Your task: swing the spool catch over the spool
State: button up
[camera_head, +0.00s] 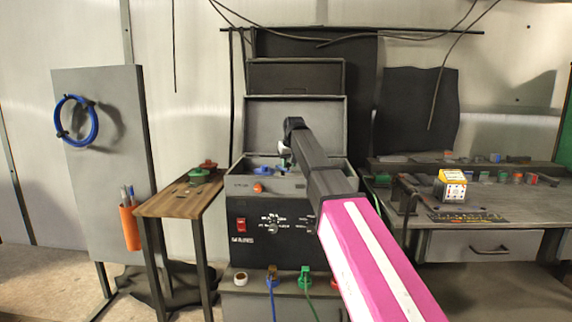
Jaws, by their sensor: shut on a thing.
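My arm reaches from the lower right to the open grey case on the machine (292,186). My gripper (286,158) is at the arm's far end, low over the case's opening. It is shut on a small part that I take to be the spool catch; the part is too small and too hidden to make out. Blue parts (284,171) show in the case just below the gripper. I cannot tell which is the spool, nor how the catch lies against it. The case lid (262,122) stands open behind.
The machine front has a red switch (241,224) and an orange knob (258,188). A wooden side table (172,203) with a green pot (199,176) stands left. A grey bench (470,242) with a yellow box (452,186) stands right. Blue and green plugs are below.

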jog(key=n, duration=0.1)
jog(key=w+d+n+y, duration=0.1)
jog(key=n, duration=0.1)
jog(key=n+g, duration=0.1)
jog(key=shift+w+d+n+y, duration=0.3)
jog(key=shift+n, duration=0.1)
jog(key=n, duration=0.1)
jog(key=w+n+g, duration=0.1)
jog(key=n, duration=0.1)
jog(key=shift+w+d+y, duration=0.2)
jog(key=shift+d+y, duration=0.1)
jog(key=shift+y, duration=0.1)
jog(key=shift+w+n+g+y, duration=0.15)
jog(key=shift+w+n+g, duration=0.1)
jog(key=shift+n, duration=0.55)
jog(key=shift+w+n+g+y, duration=0.15)
jog(key=shift+w+n+g, duration=0.1)
jog(key=shift+n, duration=0.55)
jog(key=o, duration=0.9)
jog(key=shift+d, duration=0.1)
